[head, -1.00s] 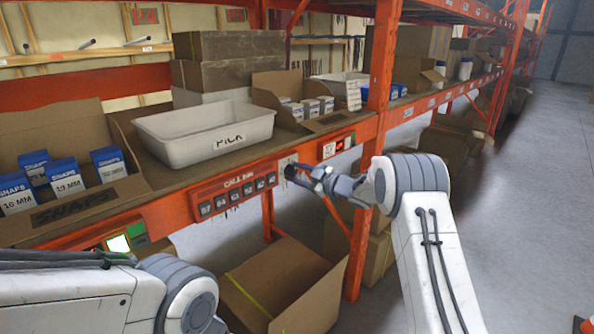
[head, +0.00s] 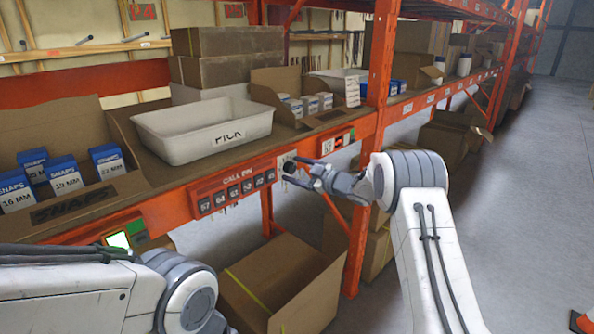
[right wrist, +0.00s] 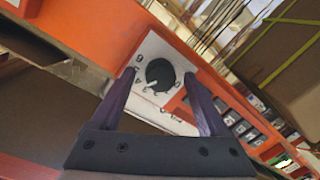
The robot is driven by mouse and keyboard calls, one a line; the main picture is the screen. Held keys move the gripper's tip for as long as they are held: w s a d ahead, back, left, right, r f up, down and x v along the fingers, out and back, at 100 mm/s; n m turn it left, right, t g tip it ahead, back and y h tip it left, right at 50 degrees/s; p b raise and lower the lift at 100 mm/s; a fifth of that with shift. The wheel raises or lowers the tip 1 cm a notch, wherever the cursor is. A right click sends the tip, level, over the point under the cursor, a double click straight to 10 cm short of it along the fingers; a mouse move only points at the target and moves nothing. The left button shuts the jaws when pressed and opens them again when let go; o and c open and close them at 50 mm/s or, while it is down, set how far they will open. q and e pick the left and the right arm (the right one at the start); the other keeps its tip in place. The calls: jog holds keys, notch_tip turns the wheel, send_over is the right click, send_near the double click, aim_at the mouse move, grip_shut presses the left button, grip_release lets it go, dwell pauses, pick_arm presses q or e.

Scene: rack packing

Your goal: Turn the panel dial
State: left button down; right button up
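The dial is a black round knob (right wrist: 158,74) on a white plate (right wrist: 176,57) with printed figures, fixed to the orange rack beam. Its white pointer mark is towards the lower left in the right wrist view. My right gripper (right wrist: 160,78) is open, with one purple finger on each side of the knob and visible gaps between them. In the head view my right gripper (head: 307,176) is at the beam, right of the call button panel (head: 232,190), and partly covers the dial plate. My left gripper is out of view; only its arm shows.
A white bin (head: 200,132) marked PICK and a box of SNAPS cartons (head: 64,175) stand on the shelf above the beam. A small panel (head: 337,143) is right of the dial. An orange upright (head: 373,95) is close by. An open carton (head: 281,286) is below.

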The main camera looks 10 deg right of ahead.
jog(key=shift+s+d+b, duration=0.25)
jog(key=shift+b, duration=0.05)
jog(key=f+b+v, duration=0.1)
jog(key=b+v, duration=0.3)
jog(key=v, duration=0.5)
jog(key=shift+s+d+r, duration=0.2)
jog(key=shift+s+r, duration=0.1)
jog(key=shift+r, duration=0.2)
